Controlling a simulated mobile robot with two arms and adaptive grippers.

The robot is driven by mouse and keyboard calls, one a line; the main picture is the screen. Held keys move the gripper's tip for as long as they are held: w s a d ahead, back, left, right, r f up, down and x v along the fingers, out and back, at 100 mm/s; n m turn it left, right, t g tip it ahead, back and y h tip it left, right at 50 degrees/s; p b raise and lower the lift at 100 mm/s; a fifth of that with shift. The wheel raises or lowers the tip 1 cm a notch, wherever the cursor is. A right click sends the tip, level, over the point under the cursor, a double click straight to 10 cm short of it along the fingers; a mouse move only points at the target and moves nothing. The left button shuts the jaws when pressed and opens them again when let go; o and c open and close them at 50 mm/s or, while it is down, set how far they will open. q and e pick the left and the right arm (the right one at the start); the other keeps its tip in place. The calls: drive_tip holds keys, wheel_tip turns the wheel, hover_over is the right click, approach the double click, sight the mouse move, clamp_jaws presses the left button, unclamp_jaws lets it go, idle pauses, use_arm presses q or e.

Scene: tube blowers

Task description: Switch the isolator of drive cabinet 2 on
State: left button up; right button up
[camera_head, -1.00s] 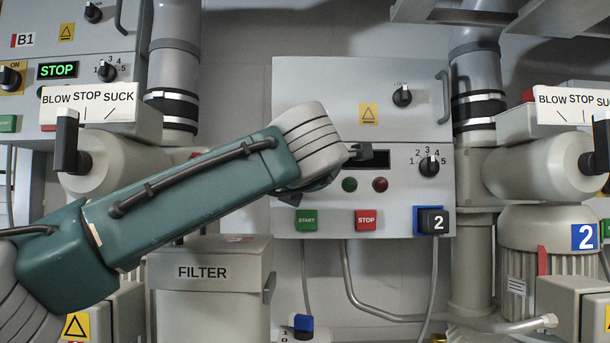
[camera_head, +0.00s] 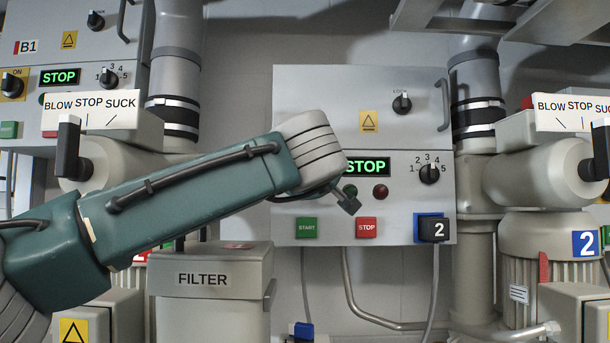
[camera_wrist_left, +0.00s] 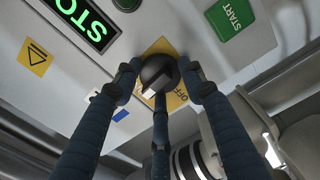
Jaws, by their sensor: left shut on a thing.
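Drive cabinet 2 (camera_head: 290,95) is the grey panel in the middle of the head view, with a blue "2" tag. Its display (camera_head: 366,167) is lit green and reads STOP; it also shows in the left wrist view (camera_wrist_left: 85,20). In the left wrist view the isolator's black knob (camera_wrist_left: 157,72) sits on a yellow plate (camera_wrist_left: 175,97) with the letters OFF partly visible. My left gripper (camera_wrist_left: 158,88) is shut on the knob, its fingers around it. In the head view my left arm hides the isolator, and only a fingertip shows. My right gripper is not in view.
The start button (camera_head: 306,227), stop button (camera_head: 366,227) and selector dial (camera_head: 430,173) are close to my left gripper. Cabinet B1 (camera_head: 60,20) stands at the left. A filter box (camera_head: 203,279) is below my arm. Pipes and blow/suck valves flank the cabinet.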

use_arm(q)
drive_tip(key=shift+s+d+r+m, duration=0.1)
drive_tip(key=shift+d+m, duration=0.05)
drive_tip(key=shift+m, duration=0.45)
drive_tip(key=o, duration=1)
drive_tip(key=shift+o, duration=1)
drive_tip(key=shift+d, duration=0.2)
drive_tip(key=s, duration=1.2)
